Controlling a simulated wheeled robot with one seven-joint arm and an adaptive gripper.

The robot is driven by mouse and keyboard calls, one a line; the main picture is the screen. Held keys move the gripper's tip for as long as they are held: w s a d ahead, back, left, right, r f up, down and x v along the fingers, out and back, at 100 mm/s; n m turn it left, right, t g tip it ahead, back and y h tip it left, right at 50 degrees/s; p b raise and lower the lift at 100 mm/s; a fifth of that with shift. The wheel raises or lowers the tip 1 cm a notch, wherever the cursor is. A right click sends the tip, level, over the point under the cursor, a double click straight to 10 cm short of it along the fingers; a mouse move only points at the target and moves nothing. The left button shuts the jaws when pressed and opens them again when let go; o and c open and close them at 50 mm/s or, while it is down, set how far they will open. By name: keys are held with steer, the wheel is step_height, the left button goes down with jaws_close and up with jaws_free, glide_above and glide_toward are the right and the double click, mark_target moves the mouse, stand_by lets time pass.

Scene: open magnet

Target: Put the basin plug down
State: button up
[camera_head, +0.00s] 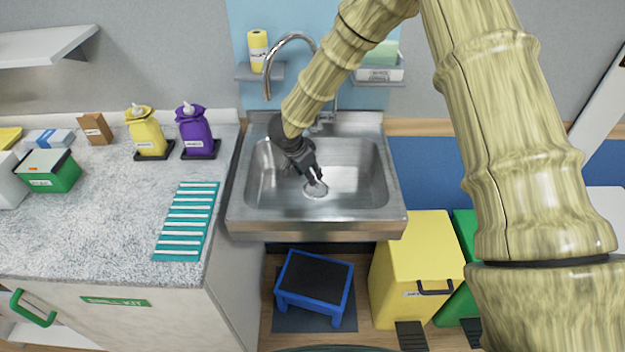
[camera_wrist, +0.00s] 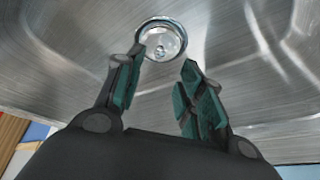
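My gripper (camera_head: 313,178) is low inside the steel sink basin (camera_head: 355,165), pointing down at its floor. In the wrist view my gripper (camera_wrist: 163,60) has its two teal-padded fingers apart with nothing held between them. Just beyond the fingertips is a round, shiny metal piece with a small knob-like centre, the basin plug (camera_wrist: 161,40), at the drain. In the head view the plug (camera_head: 315,190) shows as a pale disc on the basin floor, partly hidden by the fingers. I cannot tell how deeply it sits in the drain.
A curved tap (camera_head: 268,75) rises behind the basin, left of my arm. A counter at left holds a yellow bottle (camera_head: 146,132), a purple bottle (camera_head: 195,132) and a teal ribbed mat (camera_head: 187,220). A blue stool (camera_head: 314,287) and a yellow bin (camera_head: 415,265) stand below.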

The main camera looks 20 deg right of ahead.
steer(key=shift+b+v, duration=0.3)
steer(key=shift+v, duration=2.2)
